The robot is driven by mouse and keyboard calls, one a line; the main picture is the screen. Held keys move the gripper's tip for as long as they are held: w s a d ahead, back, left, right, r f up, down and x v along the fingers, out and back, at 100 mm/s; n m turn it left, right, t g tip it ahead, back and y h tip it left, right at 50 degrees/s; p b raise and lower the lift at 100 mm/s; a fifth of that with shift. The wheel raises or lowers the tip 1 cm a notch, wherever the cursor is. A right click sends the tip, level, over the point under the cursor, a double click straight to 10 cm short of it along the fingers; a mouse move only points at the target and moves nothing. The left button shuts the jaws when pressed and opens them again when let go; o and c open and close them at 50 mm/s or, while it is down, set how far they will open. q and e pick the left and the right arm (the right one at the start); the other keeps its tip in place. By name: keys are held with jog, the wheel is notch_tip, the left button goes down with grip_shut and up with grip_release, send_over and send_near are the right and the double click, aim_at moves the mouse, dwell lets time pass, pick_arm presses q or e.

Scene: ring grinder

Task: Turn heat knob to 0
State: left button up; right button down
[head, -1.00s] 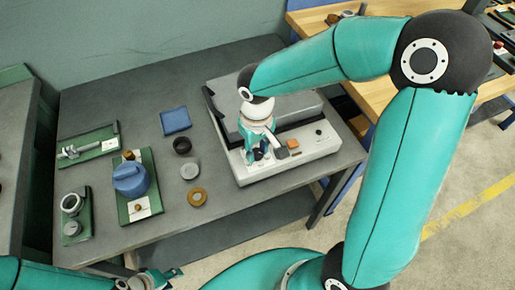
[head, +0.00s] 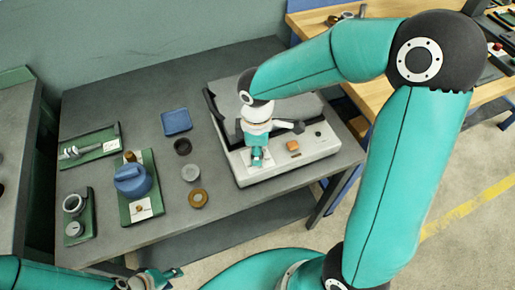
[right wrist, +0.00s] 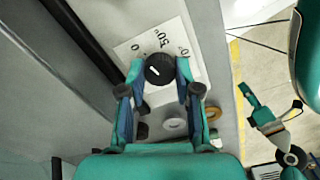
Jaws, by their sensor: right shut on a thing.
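The heat knob (right wrist: 158,69) is a round black dial with a white pointer line, on a white plate (right wrist: 126,52) printed 0, 50 and 100. In the right wrist view its pointer slants toward the upper left, roughly toward the 0 side. My right gripper (right wrist: 160,72) has its two fingers on opposite sides of the knob and is shut on it. In the head view this gripper (head: 257,158) reaches down to the front left of the grey-white machine (head: 310,154) and hides the knob. My left gripper (head: 160,279) is low at the bottom edge, away from the machine; its opening is unclear.
An orange switch (head: 293,146) and a small black button (head: 319,133) sit on the machine's front.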

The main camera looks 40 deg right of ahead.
jog(key=shift+w+n, duration=0.1)
jog(key=shift+n, duration=1.3)
jog(key=c, duration=0.8)
grip_release()
notch_tip(320, 180, up, 12)
